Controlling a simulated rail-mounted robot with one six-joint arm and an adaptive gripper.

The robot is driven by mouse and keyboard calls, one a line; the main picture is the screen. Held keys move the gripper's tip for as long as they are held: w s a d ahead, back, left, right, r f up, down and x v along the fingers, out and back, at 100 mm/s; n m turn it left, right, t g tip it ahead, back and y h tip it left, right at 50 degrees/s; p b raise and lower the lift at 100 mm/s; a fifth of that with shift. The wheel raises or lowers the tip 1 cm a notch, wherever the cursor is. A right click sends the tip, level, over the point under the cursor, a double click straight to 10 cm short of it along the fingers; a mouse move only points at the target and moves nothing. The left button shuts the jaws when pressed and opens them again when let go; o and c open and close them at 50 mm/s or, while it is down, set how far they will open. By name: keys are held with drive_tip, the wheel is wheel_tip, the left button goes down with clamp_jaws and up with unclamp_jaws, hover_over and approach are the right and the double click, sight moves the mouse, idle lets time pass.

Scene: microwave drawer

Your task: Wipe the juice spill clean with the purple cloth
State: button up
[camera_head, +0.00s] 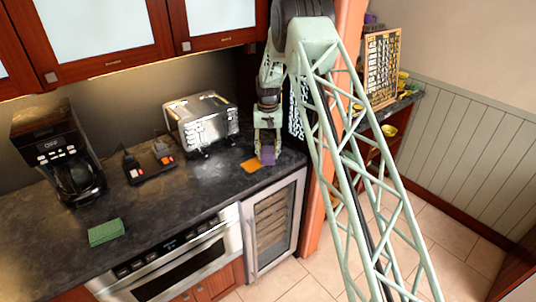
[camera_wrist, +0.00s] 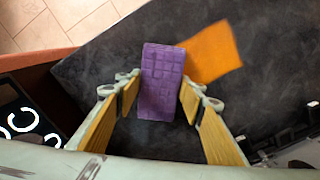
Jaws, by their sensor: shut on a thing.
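My gripper (camera_head: 267,148) points down over the right end of the dark counter. It is shut on the purple cloth (camera_head: 268,157), a small folded block. In the wrist view the purple cloth (camera_wrist: 162,80) is between the two finger pads of my gripper (camera_wrist: 160,95). The juice spill is a flat orange patch (camera_head: 251,166) on the counter, just left of the cloth. In the wrist view the orange patch (camera_wrist: 212,54) lies beside the cloth at its upper right, partly hidden by it. I cannot tell whether the cloth touches the counter.
A steel toaster (camera_head: 203,121) stands left of my gripper on the counter (camera_head: 165,215). A black and red device (camera_head: 150,160), a coffee maker (camera_head: 62,160) and a green cloth or sponge (camera_head: 106,232) are farther left. The counter's front and right edges are close to the spill.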

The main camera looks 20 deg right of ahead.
sight(251, 166)
drive_tip(key=shift+a+f, duration=0.1)
drive_tip(key=shift+a, duration=0.05)
drive_tip(key=shift+s+a, duration=0.2)
drive_tip(key=shift+a, duration=0.3)
drive_tip(key=shift+s+a, duration=0.2)
drive_tip(key=shift+a, duration=0.3)
drive_tip(key=shift+s+a+b, duration=0.2)
drive_tip(key=shift+a+b, duration=0.05)
drive_tip(key=shift+a, duration=0.25)
drive_tip(key=shift+s+a+b, duration=0.2)
drive_tip(key=shift+a, duration=0.3)
drive_tip(key=shift+a, duration=0.1)
drive_tip(key=shift+s+a, duration=0.2)
drive_tip(key=shift+a, duration=0.35)
drive_tip(key=shift+s+a, duration=0.15)
drive_tip(key=shift+a, duration=0.35)
drive_tip(key=shift+a, duration=0.15)
drive_tip(key=shift+s+a+b, duration=0.35)
drive_tip(key=shift+a+b, duration=0.05)
drive_tip(key=shift+a, duration=0.5)
drive_tip(key=shift+s+a, duration=0.1)
drive_tip(key=shift+a, duration=0.05)
